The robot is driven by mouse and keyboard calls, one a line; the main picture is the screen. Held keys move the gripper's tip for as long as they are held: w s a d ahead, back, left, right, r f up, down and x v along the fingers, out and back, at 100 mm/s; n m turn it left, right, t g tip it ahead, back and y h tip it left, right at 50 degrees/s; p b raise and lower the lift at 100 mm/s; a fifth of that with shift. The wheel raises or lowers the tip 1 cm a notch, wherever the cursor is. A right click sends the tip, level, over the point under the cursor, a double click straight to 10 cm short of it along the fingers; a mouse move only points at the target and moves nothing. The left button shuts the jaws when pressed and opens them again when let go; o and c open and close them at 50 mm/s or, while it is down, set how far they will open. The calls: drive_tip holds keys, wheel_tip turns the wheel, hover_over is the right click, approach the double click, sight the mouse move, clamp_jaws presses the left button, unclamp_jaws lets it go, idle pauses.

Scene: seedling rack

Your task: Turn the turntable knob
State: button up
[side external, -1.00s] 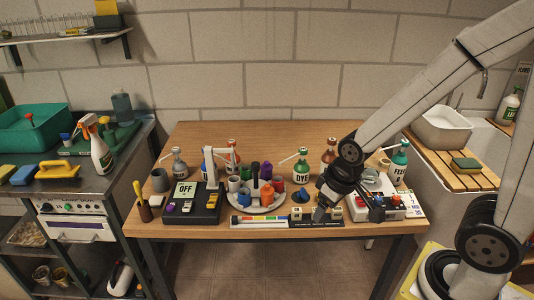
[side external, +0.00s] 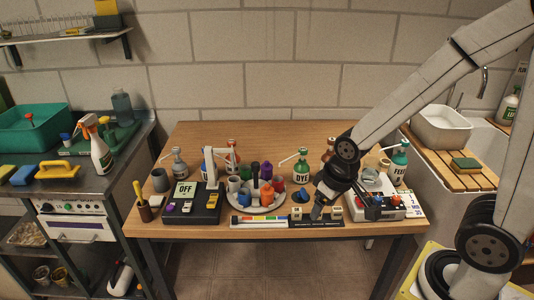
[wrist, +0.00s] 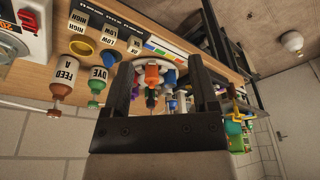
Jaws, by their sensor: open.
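The turntable (side external: 256,210) is a round pale tray near the front middle of the wooden table. Several small coloured cups and bottles stand on it, including an orange one (side external: 267,196). A dark upright post rises among them; I cannot make out the knob for certain.
A colour-striped strip (side external: 262,219) lies along the front edge. A DYE bottle (side external: 303,170) stands behind, and a white device (side external: 383,210) is right.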

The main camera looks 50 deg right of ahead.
drive_tip(key=w+d+r+m+g+h, duration=0.15)
drive_tip(key=w+m, duration=0.55)
drive_tip(key=w, duration=0.9)
drive_tip(key=m+g+h, duration=0.1)
drive_tip(key=m+h, duration=0.2)
drive_tip(key=m, duration=0.8)
approach(255, 164)
drive_tip(key=f, duration=0.2)
drive_tip(key=shift+d+r, duration=0.1)
drive_tip(key=shift+d, duration=0.2)
drive_tip(key=shift+x, duration=3.9)
drive_tip(key=shift+c, duration=0.2)
clamp_jaws()
